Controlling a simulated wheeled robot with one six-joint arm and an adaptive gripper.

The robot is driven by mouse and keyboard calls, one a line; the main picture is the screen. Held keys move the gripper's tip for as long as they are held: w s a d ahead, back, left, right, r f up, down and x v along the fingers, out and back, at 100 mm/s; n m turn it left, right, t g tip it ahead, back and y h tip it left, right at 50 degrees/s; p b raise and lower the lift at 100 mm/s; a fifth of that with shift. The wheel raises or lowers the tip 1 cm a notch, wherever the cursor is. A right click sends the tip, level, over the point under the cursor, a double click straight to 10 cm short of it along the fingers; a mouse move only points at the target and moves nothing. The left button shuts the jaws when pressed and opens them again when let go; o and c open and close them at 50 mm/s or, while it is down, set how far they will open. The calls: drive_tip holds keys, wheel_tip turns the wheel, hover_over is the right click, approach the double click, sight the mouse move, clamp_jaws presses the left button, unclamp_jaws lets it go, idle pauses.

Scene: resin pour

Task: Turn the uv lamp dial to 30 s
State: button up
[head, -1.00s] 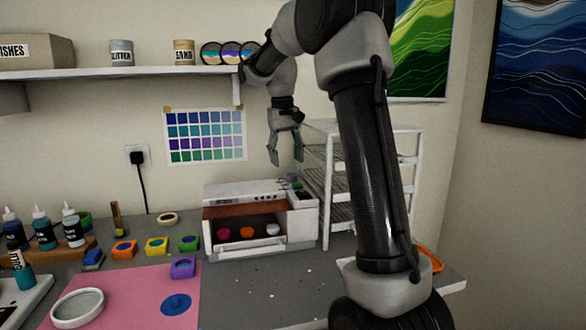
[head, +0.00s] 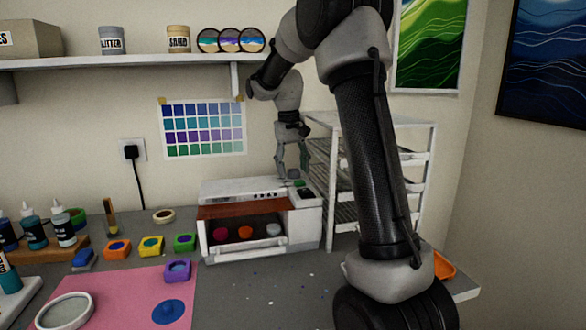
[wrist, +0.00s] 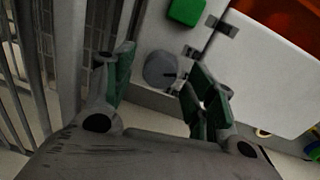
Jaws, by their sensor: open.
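The white UV lamp (head: 215,190) stands on the bench, with an orange-tinted front and several coloured pieces inside. Its grey round dial (wrist: 160,68) shows in the wrist view, with a dark pointer mark on its lower right; no scale is readable. A green button (wrist: 186,11) is beside the dial and also shows in the head view (head: 298,183). My gripper (wrist: 158,76) is open, pointing down at the dial, with its green-padded fingers on either side of it. A gap shows between each finger and the dial. In the head view my gripper (head: 292,168) is just above the lamp's right end.
A white wire rack (head: 333,190) stands close to the right of the lamp and my gripper. A shelf (head: 150,63) with jars is above. A pink mat (head: 120,290), moulds and bottles are at the left. The bench in front of the lamp is mostly clear.

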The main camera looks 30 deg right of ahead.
drive_tip(key=shift+f, duration=0.3)
drive_tip(key=c, duration=1)
drive_tip(key=shift+c, duration=0.2)
